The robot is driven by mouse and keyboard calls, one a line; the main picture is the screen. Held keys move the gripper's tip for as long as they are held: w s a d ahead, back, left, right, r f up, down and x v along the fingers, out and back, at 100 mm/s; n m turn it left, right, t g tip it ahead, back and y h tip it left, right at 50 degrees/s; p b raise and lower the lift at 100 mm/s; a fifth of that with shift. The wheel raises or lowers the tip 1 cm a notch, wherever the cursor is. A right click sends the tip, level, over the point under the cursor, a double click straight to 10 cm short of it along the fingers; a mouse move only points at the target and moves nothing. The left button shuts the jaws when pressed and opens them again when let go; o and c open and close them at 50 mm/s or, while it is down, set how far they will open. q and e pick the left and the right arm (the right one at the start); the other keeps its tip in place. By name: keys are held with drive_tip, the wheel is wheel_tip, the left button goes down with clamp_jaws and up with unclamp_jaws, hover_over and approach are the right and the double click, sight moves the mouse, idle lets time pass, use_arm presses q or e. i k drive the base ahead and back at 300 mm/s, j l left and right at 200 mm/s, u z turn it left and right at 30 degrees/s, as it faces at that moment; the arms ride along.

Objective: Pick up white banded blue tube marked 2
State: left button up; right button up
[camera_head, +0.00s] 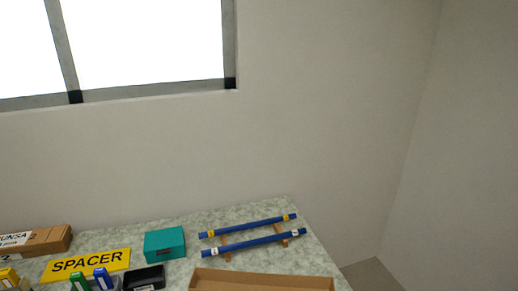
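Two blue tubes lie side by side across wooden supports (284,238) at the right end of the table. The front blue tube (250,242) has whitish bands near both ends. The marks on the bands are too small to read, so I cannot tell which tube is marked 2. Neither of my grippers is in view.
A cardboard tray (262,279) stands in front of the tubes. A teal box (164,245), a black bin (144,279), a yellow SPACER sign (86,265) and a cardboard box (36,242) are to the left. The wall rises behind the table (316,259).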

sight(237, 247)
drive_tip(key=i+l+u, duration=0.1)
drive_tip(key=l+u, duration=0.4)
drive_tip(key=l, duration=0.2)
drive_tip(key=l+u, duration=0.5)
drive_tip(key=l, duration=0.2)
